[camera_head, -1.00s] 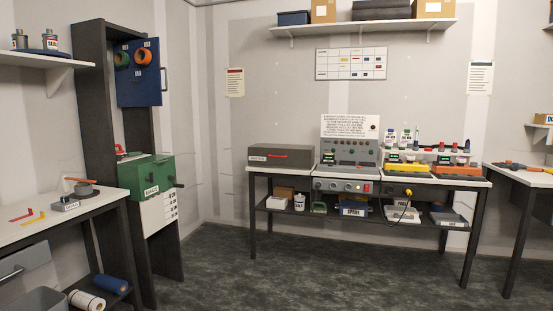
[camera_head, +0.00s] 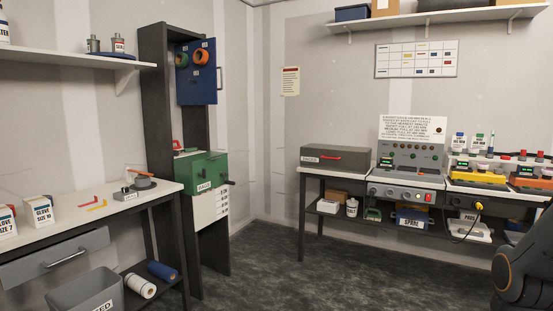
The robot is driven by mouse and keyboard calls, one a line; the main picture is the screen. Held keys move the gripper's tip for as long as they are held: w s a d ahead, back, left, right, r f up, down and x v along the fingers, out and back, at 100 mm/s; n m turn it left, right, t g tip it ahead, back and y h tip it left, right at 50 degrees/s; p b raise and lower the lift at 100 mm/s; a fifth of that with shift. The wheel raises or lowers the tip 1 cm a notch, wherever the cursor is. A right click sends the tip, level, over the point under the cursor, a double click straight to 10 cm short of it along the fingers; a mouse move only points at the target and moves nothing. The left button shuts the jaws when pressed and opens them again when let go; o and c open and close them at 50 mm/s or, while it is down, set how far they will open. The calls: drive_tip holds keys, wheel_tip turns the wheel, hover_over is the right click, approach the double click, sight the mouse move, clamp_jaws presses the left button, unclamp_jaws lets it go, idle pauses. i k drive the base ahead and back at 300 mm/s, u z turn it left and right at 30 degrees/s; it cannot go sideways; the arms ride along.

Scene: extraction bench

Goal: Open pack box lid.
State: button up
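A long dark grey box (camera_head: 349,155) with a red handle (camera_head: 345,157) on its front sits on the left end of the back bench in the head view. Its top looks shut. The small white label on its front is too small to read surely, so I cannot confirm that it is the pack box. A dark link of my arm shows at the lower right edge, well apart from the box. My gripper is out of view.
A control panel (camera_head: 411,158) stands right of the grey box. A side bench (camera_head: 80,219) with glove boxes (camera_head: 40,215) is at the left. A tall dark cabinet with a green box (camera_head: 201,172) stands behind it. The dark floor (camera_head: 265,270) between the benches is clear.

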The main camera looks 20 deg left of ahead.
sight(354, 158)
drive_tip(key=u, duration=0.85)
drive_tip(key=i, duration=2.55)
drive_tip(key=z, duration=1)
drive_tip(key=i, duration=0.75)
drive_tip(key=z, duration=0.6)
